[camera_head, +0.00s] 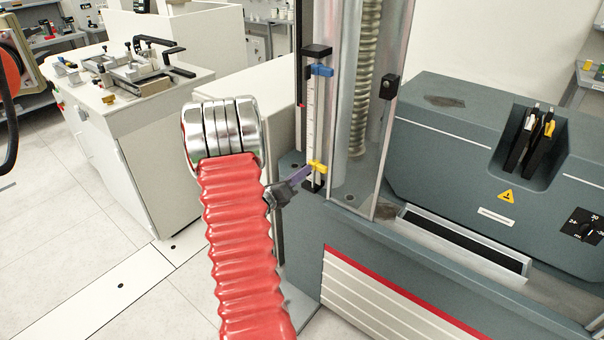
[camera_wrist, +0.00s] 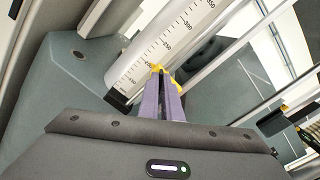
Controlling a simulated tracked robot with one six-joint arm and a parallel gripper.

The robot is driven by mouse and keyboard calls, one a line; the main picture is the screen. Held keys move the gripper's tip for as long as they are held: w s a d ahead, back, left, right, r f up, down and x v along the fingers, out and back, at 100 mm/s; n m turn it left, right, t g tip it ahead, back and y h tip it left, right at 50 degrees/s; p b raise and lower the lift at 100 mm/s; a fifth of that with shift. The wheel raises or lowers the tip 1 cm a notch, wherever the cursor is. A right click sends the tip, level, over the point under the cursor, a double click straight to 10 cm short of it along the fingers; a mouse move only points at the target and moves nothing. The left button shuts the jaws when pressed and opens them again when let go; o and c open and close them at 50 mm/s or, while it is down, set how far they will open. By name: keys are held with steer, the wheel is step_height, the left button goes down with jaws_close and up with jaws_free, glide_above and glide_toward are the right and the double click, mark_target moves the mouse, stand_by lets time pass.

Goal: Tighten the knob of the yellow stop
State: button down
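The yellow stop (camera_head: 320,165) sits low on the upright scale rod of the testing machine. It also shows in the wrist view (camera_wrist: 156,69) on the white numbered scale (camera_wrist: 172,44). My gripper (camera_head: 308,171) reaches it from the left, with its purple fingertips at the stop. In the wrist view the two purple fingers (camera_wrist: 163,77) are close together, their tips against the yellow part. They appear shut on its knob, which the tips mostly hide. I cannot see which way the knob is turned.
A blue stop (camera_head: 321,70) sits higher on the same scale, below a black end block (camera_head: 316,51). A clear guard (camera_head: 388,130) and screw column (camera_head: 363,80) stand just right of it. The grey machine body (camera_head: 440,130) fills the right. Floor is open at the left.

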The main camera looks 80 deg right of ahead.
steer(key=n, duration=1)
steer(key=shift+w+d+n, duration=0.1)
steer(key=shift+w+n, duration=0.15)
steer(key=shift+n, duration=0.15)
steer(key=c, duration=2)
jaws_free()
steer(key=shift+s+f, duration=0.1)
steer(key=shift+f, duration=0.05)
steer(key=v, duration=1.3)
steer(key=shift+w+a, duration=0.2)
steer(key=shift+a, duration=0.15)
